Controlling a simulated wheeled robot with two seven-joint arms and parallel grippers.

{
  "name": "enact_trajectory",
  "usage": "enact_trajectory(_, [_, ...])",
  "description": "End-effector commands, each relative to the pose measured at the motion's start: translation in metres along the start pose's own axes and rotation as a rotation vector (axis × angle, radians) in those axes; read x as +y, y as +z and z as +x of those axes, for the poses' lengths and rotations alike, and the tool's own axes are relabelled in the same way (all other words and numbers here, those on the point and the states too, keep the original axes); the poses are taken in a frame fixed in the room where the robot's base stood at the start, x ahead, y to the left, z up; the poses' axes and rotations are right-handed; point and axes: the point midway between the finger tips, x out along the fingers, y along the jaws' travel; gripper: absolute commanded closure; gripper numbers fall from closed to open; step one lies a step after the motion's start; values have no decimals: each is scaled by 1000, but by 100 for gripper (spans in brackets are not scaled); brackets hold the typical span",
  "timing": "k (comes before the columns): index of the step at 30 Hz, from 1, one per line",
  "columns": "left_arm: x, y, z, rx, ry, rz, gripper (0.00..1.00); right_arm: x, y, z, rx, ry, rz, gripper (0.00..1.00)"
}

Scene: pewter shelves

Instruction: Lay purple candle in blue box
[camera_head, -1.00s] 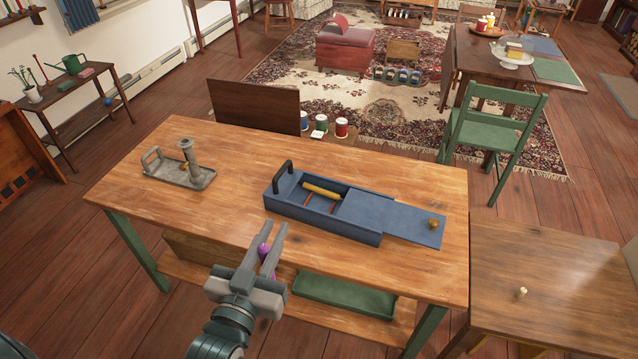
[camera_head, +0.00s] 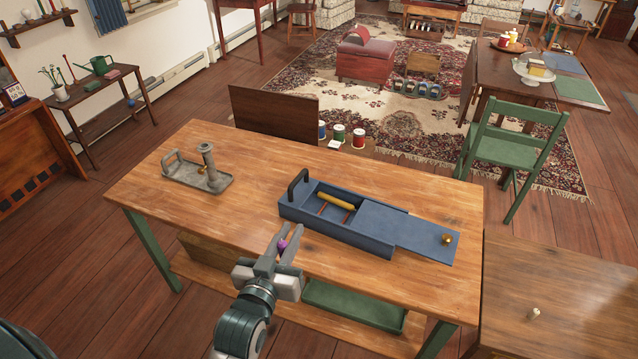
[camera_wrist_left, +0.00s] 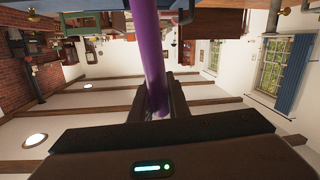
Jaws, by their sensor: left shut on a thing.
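The blue box (camera_head: 365,239) stands on the wooden table, its lid (camera_head: 410,229) slid to the right so the left part is open. A yellow candle (camera_head: 335,201) and thin orange-red pieces show inside. My left gripper (camera_head: 284,240) is shut on the purple candle (camera_head: 283,244), in front of the box at the table's near edge. In the left wrist view the purple candle (camera_wrist_left: 149,50) runs between the fingers and past the top edge. Most of the candle is hidden by the gripper in the head view. My right gripper is not in view.
A grey tray (camera_head: 181,173) with a candlestick (camera_head: 207,160) stands at the table's left. The box has a dark upright handle (camera_head: 298,184) at its left end. A lower table (camera_head: 560,285) adjoins at right. The wood between tray and box is clear.

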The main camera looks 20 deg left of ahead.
Motion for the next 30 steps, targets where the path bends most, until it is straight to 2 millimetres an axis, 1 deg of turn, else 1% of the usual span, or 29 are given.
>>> enact_trajectory(1, [-8,6,20,-27,-20,-34,100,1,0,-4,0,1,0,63])
enact_trajectory(6, [-38,36,82,-154,-102,-199,100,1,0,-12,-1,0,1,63])
enact_trajectory(12, [-67,63,145,-310,-204,-444,100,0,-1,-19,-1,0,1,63])
enact_trajectory(16, [-79,76,182,-405,-267,-627,100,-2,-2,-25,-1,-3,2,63])
enact_trajectory(18, [-82,81,201,-453,-298,-730,100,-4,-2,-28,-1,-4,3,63])
enact_trajectory(22, [-80,87,232,-523,-344,-911,100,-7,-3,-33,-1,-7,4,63])
enact_trajectory(26, [-71,90,258,-571,-376,-1058,100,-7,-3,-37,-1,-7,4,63])
enact_trajectory(30, [-57,89,280,-603,-397,-1180,100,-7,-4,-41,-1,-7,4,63])
